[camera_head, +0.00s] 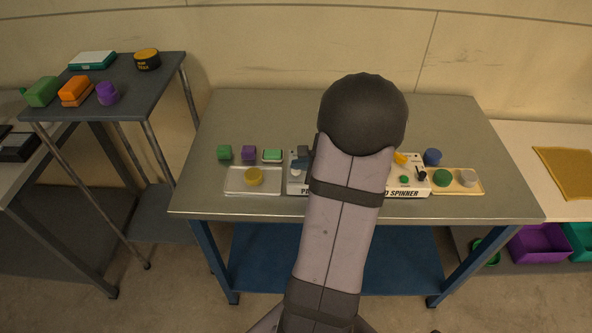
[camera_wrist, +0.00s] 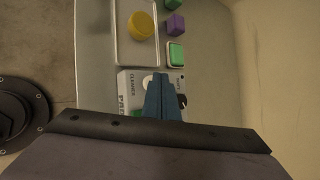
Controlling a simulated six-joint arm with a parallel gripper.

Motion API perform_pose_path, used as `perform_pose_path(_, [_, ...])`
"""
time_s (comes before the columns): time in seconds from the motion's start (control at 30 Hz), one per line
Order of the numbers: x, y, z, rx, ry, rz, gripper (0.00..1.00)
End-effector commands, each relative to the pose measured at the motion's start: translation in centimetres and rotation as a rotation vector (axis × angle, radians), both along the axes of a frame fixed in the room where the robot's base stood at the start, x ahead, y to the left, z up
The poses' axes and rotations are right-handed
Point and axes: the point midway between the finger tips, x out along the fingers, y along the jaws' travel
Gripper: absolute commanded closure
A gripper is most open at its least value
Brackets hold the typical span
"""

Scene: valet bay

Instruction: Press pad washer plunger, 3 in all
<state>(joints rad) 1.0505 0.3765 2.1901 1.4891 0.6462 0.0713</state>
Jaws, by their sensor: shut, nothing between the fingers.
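A white machine (camera_wrist: 128,84) with lettering on its front sits below my gripper in the wrist view. Its left end also shows in the head view (camera_head: 291,187), left of my arm. My gripper (camera_wrist: 160,76) has blue fingers, closed together with nothing between them, over the machine's top. A dark knob (camera_wrist: 183,101) and a bit of green (camera_wrist: 137,113) show beside the fingers. I cannot make out the washer's plunger; the fingers and arm hide much of the machine. Whether the fingertips touch anything is unclear.
A tray (camera_head: 235,188) with a yellow disc (camera_head: 254,176) lies left, with a green cube (camera_head: 224,152), purple cube (camera_head: 249,153) and green-topped block (camera_head: 272,156) behind. A second machine labelled SPINNER (camera_head: 404,192) and a wooden tray (camera_head: 458,190) stand right. The table's front left is bare.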

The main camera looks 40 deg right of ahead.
Motion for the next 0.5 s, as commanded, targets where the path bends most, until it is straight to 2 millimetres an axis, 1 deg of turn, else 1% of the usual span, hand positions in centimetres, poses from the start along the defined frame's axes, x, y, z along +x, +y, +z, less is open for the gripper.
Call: perform_pose_path(0.5, [-0.01,0.00,-0.56,0.000,0.000,0.000,1.00])
